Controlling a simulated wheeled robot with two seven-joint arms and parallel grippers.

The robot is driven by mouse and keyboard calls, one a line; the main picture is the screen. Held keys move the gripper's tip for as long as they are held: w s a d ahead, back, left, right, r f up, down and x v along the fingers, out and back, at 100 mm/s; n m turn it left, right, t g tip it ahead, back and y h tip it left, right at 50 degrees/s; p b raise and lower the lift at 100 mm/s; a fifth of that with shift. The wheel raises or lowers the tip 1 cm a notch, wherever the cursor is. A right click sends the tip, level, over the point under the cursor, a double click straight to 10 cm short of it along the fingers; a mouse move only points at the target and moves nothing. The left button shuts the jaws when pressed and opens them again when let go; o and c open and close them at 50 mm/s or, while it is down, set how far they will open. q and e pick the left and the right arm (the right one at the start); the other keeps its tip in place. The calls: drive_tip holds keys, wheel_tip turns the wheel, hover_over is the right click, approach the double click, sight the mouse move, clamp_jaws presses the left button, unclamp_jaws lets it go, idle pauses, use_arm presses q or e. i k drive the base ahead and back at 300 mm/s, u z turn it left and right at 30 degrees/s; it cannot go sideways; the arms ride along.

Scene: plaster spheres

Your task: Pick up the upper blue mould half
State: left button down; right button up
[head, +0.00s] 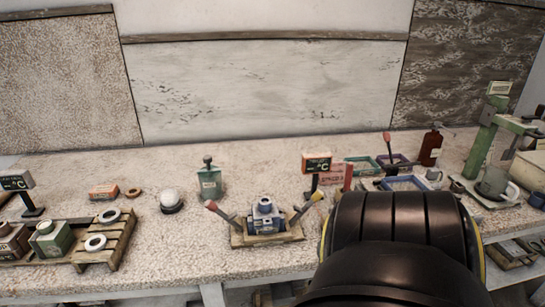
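The blue mould stands on a wooden base (240,240) near the front of the bench, at the centre of the head view. Its upper half (265,210) looks like a small blue-grey block with a raised top, resting on the lower blue part (266,227). A red-tipped lever (222,216) leans out to the left of it and a yellow-tipped lever (304,211) to the right. Neither gripper shows. A large dark link of my own arm fills the lower right and hides part of the bench.
A green bottle (209,180) and a white dome (170,200) stand behind and left of the mould. A pallet (115,245) with moulds and rings is at left. A small sign (316,163) and blue tray (405,183) are right. Bare bench lies between pallet and base.

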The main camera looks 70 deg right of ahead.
sight(266, 216)
drive_tip(key=k, duration=0.4)
drive_tip(key=z, duration=0.95)
